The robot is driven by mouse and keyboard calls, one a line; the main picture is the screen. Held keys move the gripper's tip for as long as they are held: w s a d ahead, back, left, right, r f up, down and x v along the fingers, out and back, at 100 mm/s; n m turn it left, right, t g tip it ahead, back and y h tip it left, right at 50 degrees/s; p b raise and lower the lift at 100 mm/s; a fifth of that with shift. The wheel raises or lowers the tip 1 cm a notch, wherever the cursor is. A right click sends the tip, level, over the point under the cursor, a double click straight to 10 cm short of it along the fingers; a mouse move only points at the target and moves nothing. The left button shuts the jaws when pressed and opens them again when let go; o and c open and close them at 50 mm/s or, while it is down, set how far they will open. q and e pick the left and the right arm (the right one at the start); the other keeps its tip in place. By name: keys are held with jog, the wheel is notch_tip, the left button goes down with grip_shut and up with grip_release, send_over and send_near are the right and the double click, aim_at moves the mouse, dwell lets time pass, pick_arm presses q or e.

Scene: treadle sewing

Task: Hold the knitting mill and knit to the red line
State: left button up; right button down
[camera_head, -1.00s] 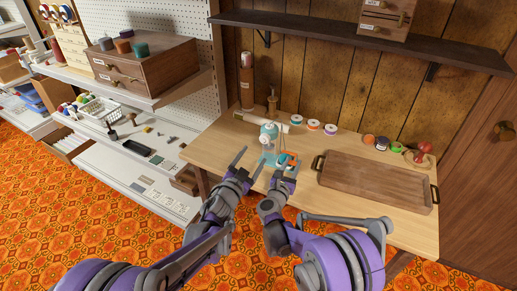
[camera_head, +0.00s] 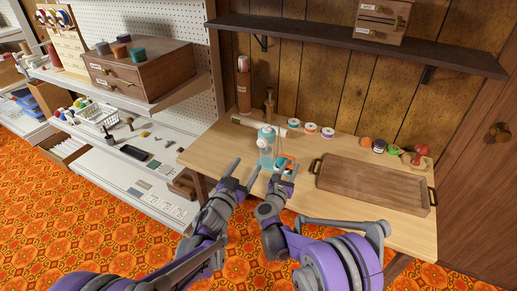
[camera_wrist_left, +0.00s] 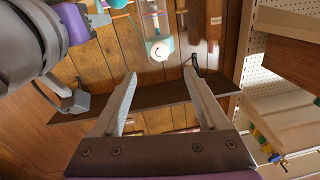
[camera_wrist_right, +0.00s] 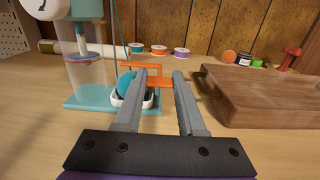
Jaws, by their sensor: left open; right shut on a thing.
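The knitting mill (camera_head: 266,138) stands upright on the table, with a teal top, clear cylinder and teal base. In the right wrist view its clear cylinder (camera_wrist_right: 88,85) shows a reddish-and-blue ring inside, but I cannot tell whether this is the red line. An orange crank handle (camera_wrist_right: 158,80) is at its right side, and my right gripper (camera_head: 284,174) is shut on it. A teal yarn ball (camera_wrist_right: 126,84) sits in a white cup on the base. My left gripper (camera_head: 247,168) is open and empty, in front of the mill and apart from it.
A wooden tray (camera_head: 372,184) lies to the right of the mill. A dark shelf (camera_head: 350,40) hangs above. White shelving stands at the left.

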aim_at(261, 145)
pick_arm(q)
jog(key=x, duration=1.2)
jog(key=shift+s, duration=0.1)
grip_shut()
jog(key=m, duration=0.4)
jog(key=shift+m, duration=0.3)
